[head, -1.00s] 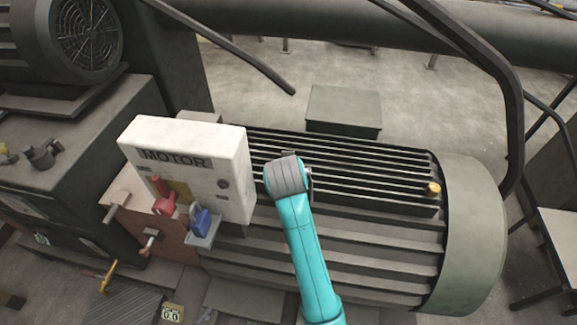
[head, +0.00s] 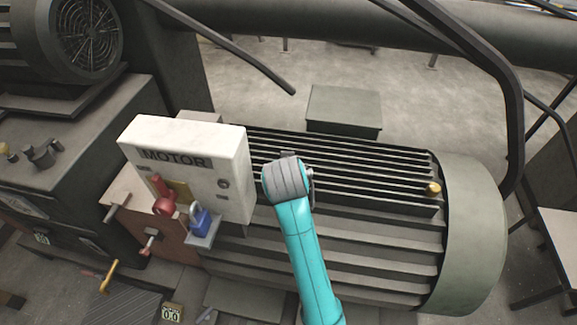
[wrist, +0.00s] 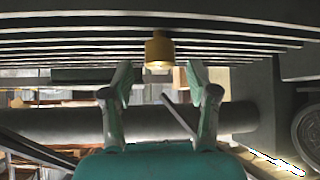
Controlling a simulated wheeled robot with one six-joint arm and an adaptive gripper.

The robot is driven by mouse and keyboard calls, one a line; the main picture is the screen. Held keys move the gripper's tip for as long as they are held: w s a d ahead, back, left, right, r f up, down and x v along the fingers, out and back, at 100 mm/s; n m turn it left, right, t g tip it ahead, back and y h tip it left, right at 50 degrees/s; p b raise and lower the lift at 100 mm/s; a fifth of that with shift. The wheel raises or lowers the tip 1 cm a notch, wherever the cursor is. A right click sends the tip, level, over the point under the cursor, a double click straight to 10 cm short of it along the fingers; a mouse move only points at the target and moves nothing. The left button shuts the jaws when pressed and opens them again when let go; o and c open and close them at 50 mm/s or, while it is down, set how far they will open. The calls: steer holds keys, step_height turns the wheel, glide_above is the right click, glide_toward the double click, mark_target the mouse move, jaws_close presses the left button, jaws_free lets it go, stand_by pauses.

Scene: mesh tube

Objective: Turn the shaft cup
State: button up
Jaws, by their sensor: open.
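A brass-yellow cup (wrist: 159,52) sits at the edge of the dark cooling fins, centred in the wrist view, which looks upside down. My gripper (wrist: 160,78) is open, with one finger on each side of the cup's line. The cup shows just beyond the fingertips, and I see no contact. In the head view my teal arm with its grey end is over the middle of the motor (head: 345,240), and the fingers are mostly hidden. A brass knob (head: 433,188) stands at the motor's right end; I cannot tell whether it is the same cup.
A white box marked MOTOR (head: 190,165) stands left of my arm, with a red handle (head: 163,199) and a blue padlock (head: 201,219) on its front. A curved dark pipe (head: 508,95) rises at the right. Open floor (head: 330,65) lies behind the motor.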

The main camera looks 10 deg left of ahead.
steer(key=v, duration=0.9)
steer(key=shift+w, duration=0.1)
